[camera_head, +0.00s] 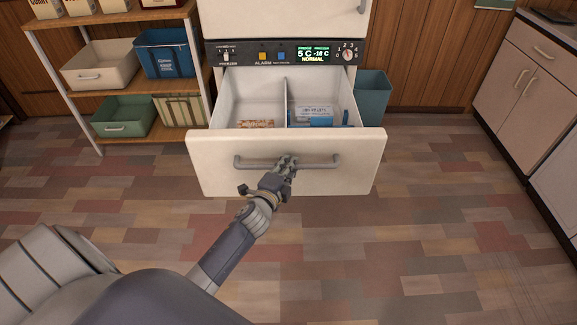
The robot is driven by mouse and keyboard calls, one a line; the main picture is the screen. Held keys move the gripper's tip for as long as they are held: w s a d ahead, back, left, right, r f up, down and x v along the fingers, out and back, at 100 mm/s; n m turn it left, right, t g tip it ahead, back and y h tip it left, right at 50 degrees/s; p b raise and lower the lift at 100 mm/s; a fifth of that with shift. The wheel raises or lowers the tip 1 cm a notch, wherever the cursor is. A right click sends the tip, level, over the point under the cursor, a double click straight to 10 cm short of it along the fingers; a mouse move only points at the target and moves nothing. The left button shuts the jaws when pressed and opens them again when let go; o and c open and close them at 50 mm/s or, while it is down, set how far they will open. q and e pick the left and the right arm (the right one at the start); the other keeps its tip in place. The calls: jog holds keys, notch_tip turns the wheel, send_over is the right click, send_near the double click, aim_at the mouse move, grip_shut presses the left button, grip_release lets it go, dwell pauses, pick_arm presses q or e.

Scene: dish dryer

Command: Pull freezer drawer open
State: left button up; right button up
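The white freezer drawer (225,177) stands pulled out from the lower part of the fridge (280,20), with its inside showing. A divider splits it, with a flat brownish package in the left compartment and blue-white packages (312,113) in the right one. A grey bar handle (252,163) runs across the drawer front. My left gripper (287,162) is at the middle of the handle, with its fingers closed around the bar. My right gripper is not in view.
Shelves (145,83) with bins and boxes stand at the left. A teal bin (372,98) stands beside the fridge at the right. White cabinets (535,75) line the right side. The patchwork floor (400,250) in front of the drawer is clear apart from my arm.

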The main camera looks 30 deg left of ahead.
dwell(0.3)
pick_arm(q)
jog(key=v, duration=1.2)
dwell(0.3)
